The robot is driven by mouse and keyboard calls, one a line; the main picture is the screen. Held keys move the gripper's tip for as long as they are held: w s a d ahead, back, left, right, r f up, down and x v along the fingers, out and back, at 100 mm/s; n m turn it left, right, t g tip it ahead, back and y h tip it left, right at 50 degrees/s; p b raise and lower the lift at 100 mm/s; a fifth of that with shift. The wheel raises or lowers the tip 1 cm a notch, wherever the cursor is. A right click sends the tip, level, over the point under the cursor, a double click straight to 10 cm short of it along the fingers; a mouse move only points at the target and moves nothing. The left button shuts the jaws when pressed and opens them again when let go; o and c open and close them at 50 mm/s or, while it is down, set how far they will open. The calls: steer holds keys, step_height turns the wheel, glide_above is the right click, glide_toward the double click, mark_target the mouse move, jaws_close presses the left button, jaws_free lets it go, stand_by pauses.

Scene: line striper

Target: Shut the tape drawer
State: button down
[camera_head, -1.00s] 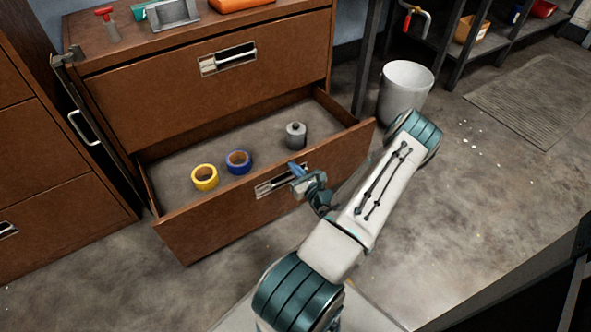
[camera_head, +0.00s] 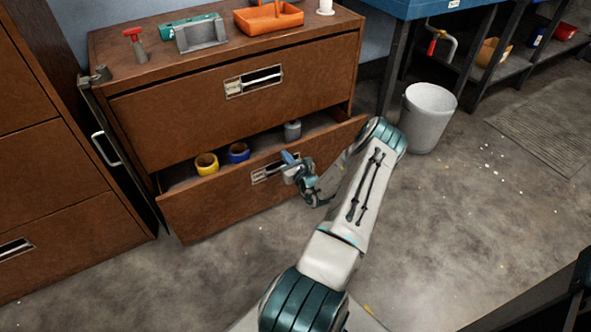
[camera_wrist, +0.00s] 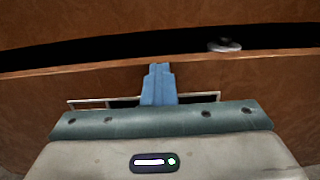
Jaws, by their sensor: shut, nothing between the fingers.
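The tape drawer (camera_head: 220,208) is the lower drawer of a brown wooden cabinet (camera_head: 200,118). It stands partly open, with a gap above its front. Inside are a yellow tape roll (camera_head: 207,164), a blue tape roll (camera_head: 238,152) and a grey canister (camera_head: 292,131). My gripper (camera_head: 289,158) is shut and empty at the drawer's front, by its label-holder handle (camera_head: 266,173). In the wrist view the blue fingertips (camera_wrist: 158,85) are together against or very near the drawer front (camera_wrist: 250,80); exact contact is hard to tell.
The upper drawer (camera_head: 190,115) is shut. An orange tray (camera_head: 268,17), a red-topped bottle (camera_head: 136,45) and a grey holder (camera_head: 201,35) stand on the cabinet. A white bin (camera_head: 428,118) stands to the right. The floor in front is clear.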

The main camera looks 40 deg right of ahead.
steer(key=b+x, duration=0.1)
steer(key=x, duration=0.7)
steer(key=shift+d, duration=0.4)
steer(key=shift+w, duration=0.1)
